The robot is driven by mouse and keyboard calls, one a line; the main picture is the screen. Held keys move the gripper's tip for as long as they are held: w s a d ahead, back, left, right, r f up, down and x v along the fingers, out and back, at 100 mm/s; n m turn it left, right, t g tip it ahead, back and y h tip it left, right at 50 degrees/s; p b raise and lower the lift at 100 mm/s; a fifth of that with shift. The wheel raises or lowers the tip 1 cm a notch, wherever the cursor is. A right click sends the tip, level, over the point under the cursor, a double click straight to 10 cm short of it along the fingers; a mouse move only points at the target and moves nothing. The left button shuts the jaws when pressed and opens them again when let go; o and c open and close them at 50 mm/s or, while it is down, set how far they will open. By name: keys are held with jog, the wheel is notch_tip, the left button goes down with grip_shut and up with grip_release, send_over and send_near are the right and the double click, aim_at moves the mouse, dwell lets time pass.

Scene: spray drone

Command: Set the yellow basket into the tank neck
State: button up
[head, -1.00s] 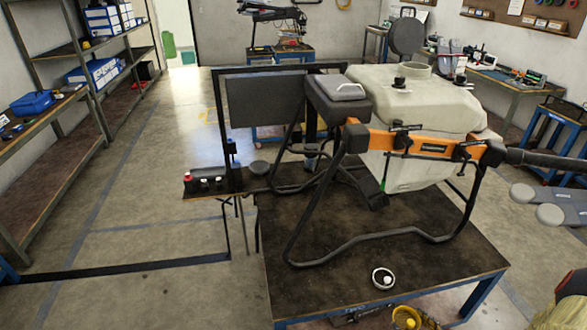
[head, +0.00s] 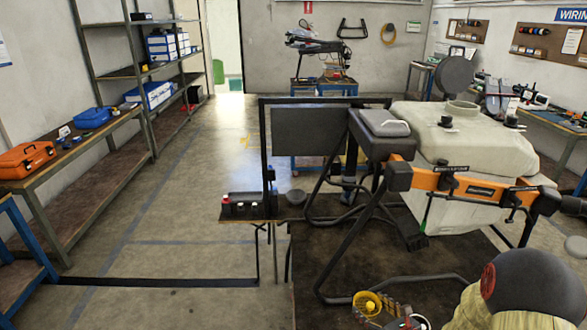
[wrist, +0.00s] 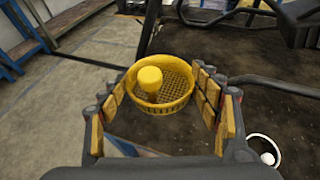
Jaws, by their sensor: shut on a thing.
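The yellow basket (head: 364,301) is a round mesh strainer with a yellow knob standing inside it. My gripper (wrist: 168,92) is shut on it, with the padded fingers on either side of the basket's rim in the wrist view (wrist: 178,104). The basket is upright and held in front of the drone, low in the head view. The pale tank (head: 465,135) sits on the drone at the right. Its round neck (head: 461,110) rises from the top, with a dark round lid (head: 455,77) standing open behind it. My arm hides part of the table.
The drone's orange arm (head: 475,190) and black landing-gear tubes (head: 340,235) stand between the basket and the tank. A white ring (wrist: 264,150) with a dark middle lies on the dark table, right of my gripper. Shelves (head: 130,70) line the left; the left floor is clear.

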aim_at(359, 308)
jog(key=a, duration=0.3)
jog(key=shift+w+a+f, duration=0.15)
jog(key=shift+a+f, duration=0.15)
jog(key=shift+a, duration=0.1)
jog(key=r, duration=0.2)
jog(key=w+d+r+m+h, duration=0.1)
jog(key=shift+r, duration=0.2)
notch_tip(359, 308, up, 12)
jog(key=w+a, duration=0.2)
jog(key=a, duration=0.1)
jog(key=shift+f, duration=0.2)
